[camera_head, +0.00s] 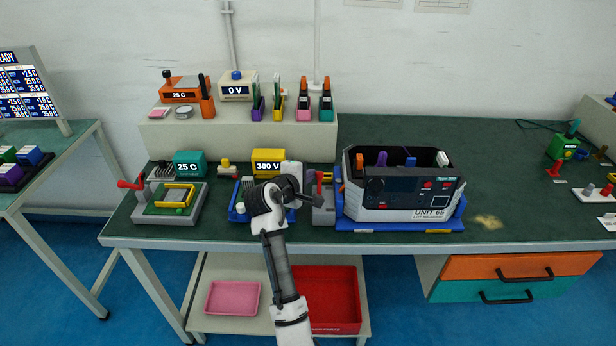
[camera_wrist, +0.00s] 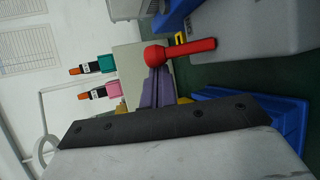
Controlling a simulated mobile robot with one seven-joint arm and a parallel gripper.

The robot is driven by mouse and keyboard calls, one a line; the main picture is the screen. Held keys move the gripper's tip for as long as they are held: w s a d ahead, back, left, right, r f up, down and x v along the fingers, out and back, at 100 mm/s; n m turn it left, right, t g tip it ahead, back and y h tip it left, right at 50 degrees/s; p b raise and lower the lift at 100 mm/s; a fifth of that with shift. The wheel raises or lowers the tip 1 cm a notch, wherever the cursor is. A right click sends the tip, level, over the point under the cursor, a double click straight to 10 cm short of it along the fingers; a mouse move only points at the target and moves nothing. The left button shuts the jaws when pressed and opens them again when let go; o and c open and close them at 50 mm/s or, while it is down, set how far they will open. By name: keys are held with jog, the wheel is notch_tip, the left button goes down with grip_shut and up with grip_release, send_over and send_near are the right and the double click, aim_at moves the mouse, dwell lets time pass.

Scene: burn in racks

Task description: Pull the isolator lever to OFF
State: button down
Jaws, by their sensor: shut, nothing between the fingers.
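A red lever (camera_head: 320,181) with a round knob stands on a grey box (camera_head: 323,214) at the middle of the bench, left of the large unit. In the wrist view the red lever (camera_wrist: 185,50) lies across the picture, its knob just beyond my fingertips. My gripper (camera_head: 316,202) is shut and empty, close beside the lever; in the wrist view its fingers (camera_wrist: 157,74) are together and appear to reach the knob. I cannot tell whether they touch it. My wrist hides part of the blue tray and the box.
A large unit marked UNIT 65 (camera_head: 415,215) stands right of the lever on a blue base. A yellow 300 V meter (camera_head: 268,161) stands behind my gripper.

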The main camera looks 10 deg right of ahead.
jog(key=shift+s+a+m+t+h+b, duration=0.15)
jog(key=shift+s+m+t+h+b, duration=0.4)
jog(key=shift+b, duration=0.85)
jog(key=b, duration=0.2)
jog(key=s+t+h+b, duration=0.1)
jog(key=b, duration=0.1)
jog(key=t+b, duration=0.1)
jog(key=b, duration=0.1)
jog(key=shift+s+a+f+m+t+b, duration=0.2)
jog(key=shift+s+f+m+t+b, duration=0.05)
jog(key=shift+b, duration=0.05)
jog(key=s+b, duration=0.1)
jog(key=t+h+b, duration=0.1)
jog(key=b, duration=0.1)
jog(key=s+r+m+h+b, duration=0.1)
jog(key=b, duration=0.1)
jog(key=shift+s+a, duration=0.25)
jog(key=shift+s, duration=0.1)
